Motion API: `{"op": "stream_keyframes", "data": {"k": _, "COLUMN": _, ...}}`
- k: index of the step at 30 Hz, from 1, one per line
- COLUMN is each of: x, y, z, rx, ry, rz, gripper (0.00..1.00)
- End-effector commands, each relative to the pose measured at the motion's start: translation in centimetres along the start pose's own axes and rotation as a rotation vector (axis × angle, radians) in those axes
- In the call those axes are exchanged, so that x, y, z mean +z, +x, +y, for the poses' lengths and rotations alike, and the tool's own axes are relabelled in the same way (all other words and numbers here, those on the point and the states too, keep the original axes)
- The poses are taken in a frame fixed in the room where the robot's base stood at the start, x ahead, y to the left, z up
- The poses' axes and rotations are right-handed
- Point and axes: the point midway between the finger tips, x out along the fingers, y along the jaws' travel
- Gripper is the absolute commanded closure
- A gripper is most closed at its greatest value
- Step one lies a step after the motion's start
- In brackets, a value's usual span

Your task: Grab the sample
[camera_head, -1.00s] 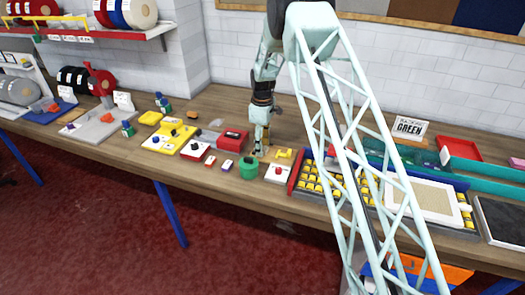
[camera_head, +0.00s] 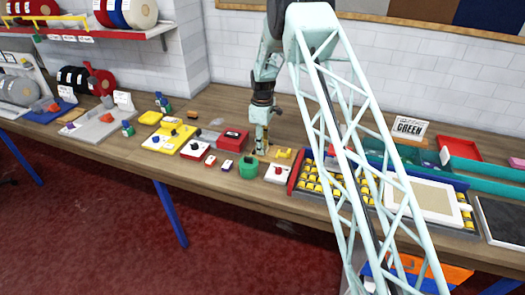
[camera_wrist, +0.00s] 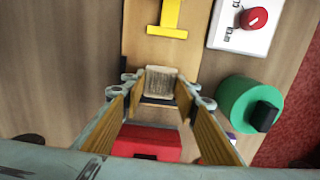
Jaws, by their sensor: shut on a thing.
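The sample (camera_wrist: 160,82), a small tan, ribbed block, sits between my fingertips in the wrist view. My gripper (camera_wrist: 158,92) is shut on it, with one finger on each side. A dark strip shows along the sample's near edge. In the head view, my gripper (camera_head: 261,150) points down at the bench top, just behind the green round piece (camera_head: 248,168). The sample is too small and too hidden by the fingers to make out there.
Close by are a white box with a red knob (camera_head: 278,174), a yellow bracket (camera_head: 283,153) and a red box (camera_head: 233,139). A tray of yellow pieces (camera_head: 309,186) lies to the right. Bare wood (camera_head: 222,198) shows along the front edge.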

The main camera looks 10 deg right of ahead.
Motion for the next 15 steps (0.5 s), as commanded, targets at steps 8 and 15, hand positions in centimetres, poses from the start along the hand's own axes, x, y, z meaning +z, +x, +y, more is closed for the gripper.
{"op": "stream_keyframes", "data": {"k": 8, "x": 0.0, "y": -0.1, "z": 0.0, "rx": 0.000, "ry": 0.000, "rz": 0.000, "gripper": 0.81}}
{"op": "stream_keyframes", "data": {"k": 15, "x": 0.0, "y": -1.1, "z": 0.0, "rx": 0.001, "ry": 0.000, "rz": 0.000, "gripper": 0.81}}
